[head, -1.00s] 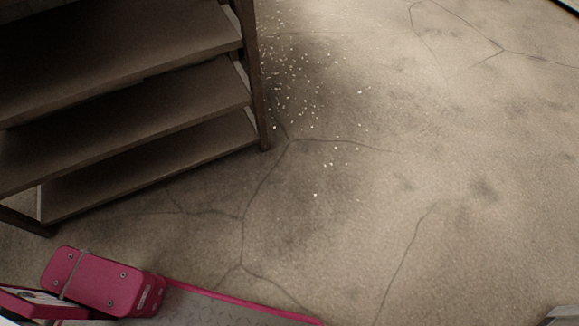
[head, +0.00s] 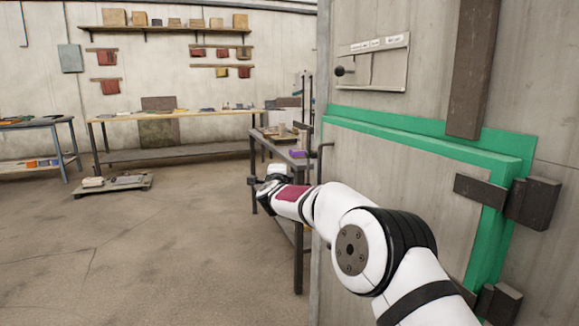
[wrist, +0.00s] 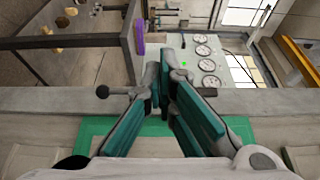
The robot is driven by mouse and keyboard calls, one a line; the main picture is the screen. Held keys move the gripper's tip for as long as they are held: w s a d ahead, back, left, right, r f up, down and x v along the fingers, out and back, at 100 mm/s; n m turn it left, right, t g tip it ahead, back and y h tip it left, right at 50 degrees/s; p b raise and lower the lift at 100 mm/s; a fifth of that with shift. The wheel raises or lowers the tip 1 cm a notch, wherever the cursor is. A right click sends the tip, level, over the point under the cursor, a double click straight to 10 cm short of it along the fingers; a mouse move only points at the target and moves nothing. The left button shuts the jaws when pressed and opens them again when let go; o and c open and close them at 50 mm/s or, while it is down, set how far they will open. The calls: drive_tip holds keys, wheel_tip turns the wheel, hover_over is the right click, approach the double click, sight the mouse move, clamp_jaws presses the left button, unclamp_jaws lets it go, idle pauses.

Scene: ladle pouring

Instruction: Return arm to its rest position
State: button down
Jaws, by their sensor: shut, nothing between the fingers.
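My white arm with a dark red band reaches from the lower right into the middle of the head view. My gripper (head: 262,193) is at its far end, small and dark, in front of a grey work table (head: 283,152). In the wrist view my gripper (wrist: 166,78) shows its teal-padded fingers, shut and empty. No object is held. The finger details are too small to make out in the head view.
A green-framed door panel (head: 420,150) with dark hinges (head: 531,202) stands close to my arm on the right. A low pallet (head: 112,184) is on the floor at the left. The left-centre floor is free.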

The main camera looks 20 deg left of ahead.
drive_tip(key=s+d+r+n+g+y, duration=0.35)
drive_tip(key=s+r+n, duration=0.45)
drive_tip(key=r, duration=0.3)
drive_tip(key=s+d+r+n+g+h, duration=0.2)
drive_tip(key=s+d+n+g, duration=0.25)
drive_tip(key=s+d, duration=0.9)
drive_tip(key=s+d+f+n+g+h, duration=0.15)
drive_tip(key=s+d+f, duration=0.25)
drive_tip(key=s+d, duration=0.75)
drive_tip(key=s+d+f+n+g+h, duration=0.1)
drive_tip(key=s+d+f+g+h, duration=0.2)
drive_tip(key=s+d, duration=0.8)
drive_tip(key=s+d+f+g+h, duration=0.1)
drive_tip(key=s+d+f, duration=0.2)
drive_tip(key=s, duration=0.5)
drive_tip(key=s+d+f+g, duration=0.2)
drive_tip(key=s+d+f, duration=0.15)
drive_tip(key=s, duration=0.45)
drive_tip(key=s+d+f+g+h, duration=0.1)
drive_tip(key=s+d+f, duration=0.25)
drive_tip(key=s, duration=0.55)
wheel_tip(320, 180, up, 28)
drive_tip(key=t+p, duration=0.3)
drive_tip(key=p, duration=2.3)
drive_tip(key=shift+w+d+f, duration=0.15)
drive_tip(key=shift+w+d, duration=0.05)
drive_tip(key=shift+w, duration=0.25)
